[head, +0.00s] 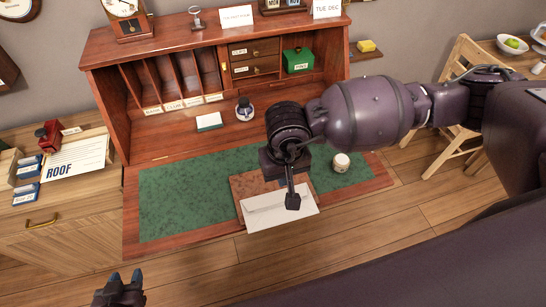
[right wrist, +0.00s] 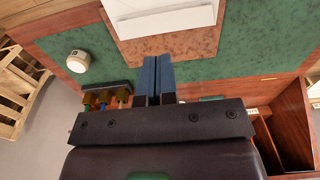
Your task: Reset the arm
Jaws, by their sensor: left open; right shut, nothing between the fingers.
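My right gripper (head: 292,198) reaches in from the right over the desk, pointing down above a white envelope (head: 270,215). In the right wrist view its two blue fingers (right wrist: 157,65) lie side by side, shut with nothing between them. The envelope also shows there (right wrist: 165,15), past the fingertips; I cannot tell whether they touch it. My left gripper (head: 125,278) is at the bottom left edge of the head view, low in front of the desk. It is open and empty, and only its end shows.
The envelope lies on a brown pad (head: 243,185) on the green desk mat (head: 180,200). A white round jar (head: 341,162), an ink bottle (head: 244,110) and a green box (head: 298,60) are nearby. A side cabinet with a ROOF sheet (head: 78,160) stands left, a wooden chair (head: 458,150) right.

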